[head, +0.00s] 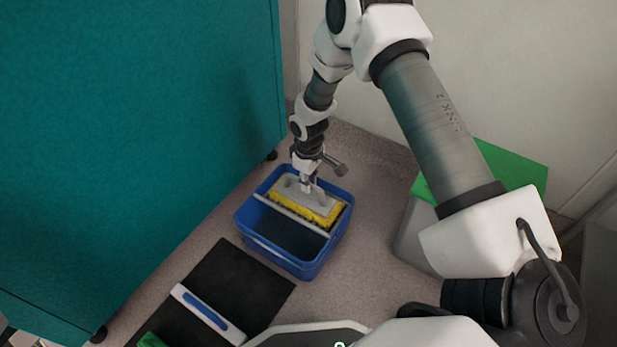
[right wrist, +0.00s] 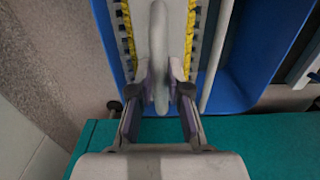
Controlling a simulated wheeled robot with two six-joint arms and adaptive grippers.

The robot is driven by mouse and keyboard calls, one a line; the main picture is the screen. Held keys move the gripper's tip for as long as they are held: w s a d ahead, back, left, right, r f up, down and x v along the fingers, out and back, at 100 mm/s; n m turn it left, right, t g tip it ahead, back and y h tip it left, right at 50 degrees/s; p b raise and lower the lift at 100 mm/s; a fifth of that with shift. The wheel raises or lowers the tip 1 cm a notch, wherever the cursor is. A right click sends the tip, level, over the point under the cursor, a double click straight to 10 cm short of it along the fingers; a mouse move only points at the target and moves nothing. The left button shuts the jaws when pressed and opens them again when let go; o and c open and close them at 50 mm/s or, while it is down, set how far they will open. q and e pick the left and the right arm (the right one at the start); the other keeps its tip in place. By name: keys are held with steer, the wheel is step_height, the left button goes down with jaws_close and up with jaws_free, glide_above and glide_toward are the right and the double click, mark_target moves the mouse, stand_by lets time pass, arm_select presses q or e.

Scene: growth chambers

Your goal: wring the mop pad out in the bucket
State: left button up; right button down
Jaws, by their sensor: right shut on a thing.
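The blue bucket (head: 283,263) stands on the floor, split by a pale bar into a far and a near part. The mop pad (head: 322,217), yellow with a grey top plate, lies flat within the far part, near rim height. I cannot tell how firmly it rests there. My right gripper (head: 307,184) is above the pad, shut on its grey handle. The right wrist view shows both fingers (right wrist: 160,88) on either side of the handle (right wrist: 158,45), with the yellow pad edges (right wrist: 128,35) beyond and the blue bucket (right wrist: 262,55) around. My left gripper is out of view.
A teal cabinet (head: 130,120) stands close on the left. A black mat (head: 235,270) lies in front of the bucket, with a white and blue bar (head: 207,313) and a green item (head: 152,341). A grey bin with a green lid (head: 515,165) stands right. Floor between bucket and bin is clear.

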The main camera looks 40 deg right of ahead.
steer(key=p, duration=0.2)
steer(key=shift+p, duration=0.3)
stand_by(2.8)
steer(key=shift+s+p, duration=0.1)
steer(key=shift+p, duration=1)
stand_by(1.9)
step_height(320, 180, up, 13)
steer(key=p, duration=1.2)
steer(key=shift+p, duration=0.3)
